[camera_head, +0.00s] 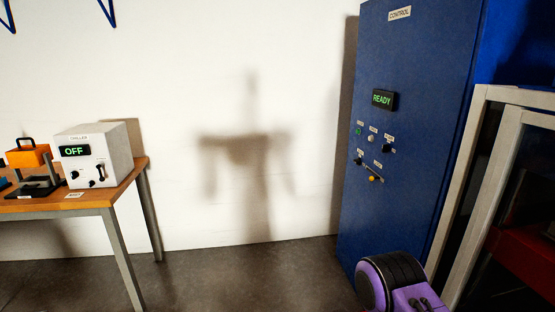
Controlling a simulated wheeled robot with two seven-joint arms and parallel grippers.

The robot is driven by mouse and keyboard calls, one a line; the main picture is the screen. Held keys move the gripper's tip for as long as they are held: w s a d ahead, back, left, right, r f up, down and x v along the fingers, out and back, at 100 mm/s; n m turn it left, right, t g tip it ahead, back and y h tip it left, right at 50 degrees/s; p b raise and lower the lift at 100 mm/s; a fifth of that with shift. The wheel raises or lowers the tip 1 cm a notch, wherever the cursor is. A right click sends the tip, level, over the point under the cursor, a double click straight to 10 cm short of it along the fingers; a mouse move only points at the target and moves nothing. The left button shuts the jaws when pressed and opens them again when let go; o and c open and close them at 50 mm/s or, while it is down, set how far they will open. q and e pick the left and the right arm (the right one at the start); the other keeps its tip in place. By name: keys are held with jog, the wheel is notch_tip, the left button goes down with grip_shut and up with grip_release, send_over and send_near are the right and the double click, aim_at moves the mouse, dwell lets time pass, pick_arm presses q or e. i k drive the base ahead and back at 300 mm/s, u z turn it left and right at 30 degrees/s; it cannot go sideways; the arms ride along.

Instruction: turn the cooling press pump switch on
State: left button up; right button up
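A white box (117,141) labelled like "CHILLER" stands on the wooden table at the left. Its display (74,151) reads OFF in green. Below the display are a small dark knob (75,175) and a black lever-like control (100,170). Their labels are too small to read, so I cannot tell which is the pump switch. An orange and black press-like device (29,155) stands beside the box on its left.
A tall blue cabinet (414,60) labelled CONTROL stands at the right, with a READY display (383,99) and several small controls below. A pale-framed enclosure (497,150) stands right of it. The floor (230,274) between table (120,192) and cabinet is clear.

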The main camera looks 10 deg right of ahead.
aim_at(385, 147)
jog(key=z, duration=0.25)
jog(key=i, duration=2)
jog(key=z, duration=0.7)
